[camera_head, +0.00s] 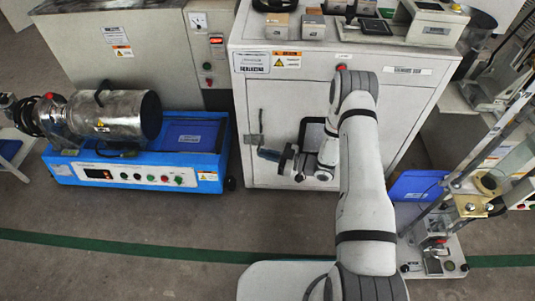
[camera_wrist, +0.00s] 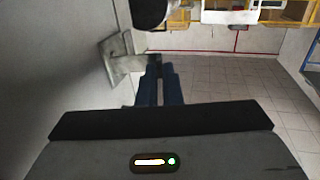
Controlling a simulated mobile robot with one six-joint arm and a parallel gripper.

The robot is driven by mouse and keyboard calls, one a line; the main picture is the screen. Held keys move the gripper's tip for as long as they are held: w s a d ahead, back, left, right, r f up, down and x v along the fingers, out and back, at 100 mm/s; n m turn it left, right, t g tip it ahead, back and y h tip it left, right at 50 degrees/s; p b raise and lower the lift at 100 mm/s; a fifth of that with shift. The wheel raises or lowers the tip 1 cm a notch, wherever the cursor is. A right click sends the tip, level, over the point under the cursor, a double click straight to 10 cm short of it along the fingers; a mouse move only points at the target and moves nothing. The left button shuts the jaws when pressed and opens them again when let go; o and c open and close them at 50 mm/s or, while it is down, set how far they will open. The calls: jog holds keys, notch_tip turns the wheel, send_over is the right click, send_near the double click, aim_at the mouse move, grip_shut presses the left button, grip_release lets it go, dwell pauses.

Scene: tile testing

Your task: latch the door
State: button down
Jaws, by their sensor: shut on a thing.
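The door (camera_head: 285,105) is the pale front panel of a white cabinet, and it looks flush with the cabinet front. A grey metal latch (camera_head: 254,138) sits at its left edge. In the wrist view the latch (camera_wrist: 120,56) is a metal bracket on the pale panel, left of my fingertips. My gripper (camera_head: 268,155) is at the latch, with its blue fingers close together. The wrist view shows the fingers (camera_wrist: 159,80) shut on a dark latch handle (camera_wrist: 154,62) beside the bracket. The fingertips partly hide the handle, so its exact position is unclear.
A blue machine (camera_head: 150,177) with a metal cylinder stands left of the cabinet. Small devices (camera_head: 310,27) sit on the cabinet top. A test stand (camera_head: 470,205) is at the right. The grey floor (camera_head: 130,215) in front is clear.

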dwell(0.4)
jog(key=shift+w+a+m+t+h+b, duration=0.35)
jog(key=shift+a+m+t+h, duration=1)
jog(key=shift+m+t+h, duration=1.3)
jog(key=shift+w+a+m+t+h+b, duration=0.15)
jog(key=shift+w+a+m+t+h, duration=0.35)
jog(key=shift+a+m+t+h, duration=1.65)
jog(key=shift+w+a+m+t+h+b, duration=0.35)
jog(key=shift+m+t+h, duration=1.25)
jog(key=shift+m+h, duration=1.8)
jog(key=shift+w+a+r+n+h, duration=0.1)
jog(key=shift+a+n+h, duration=0.05)
jog(key=shift+n+h, duration=0.5)
jog(key=c, duration=1.6)
grip_release()
jog(key=shift+h, duration=0.25)
jog(key=s+p, duration=0.2)
jog(key=s, duration=0.6)
jog(key=shift+a, duration=0.15)
jog(key=shift+w, duration=0.1)
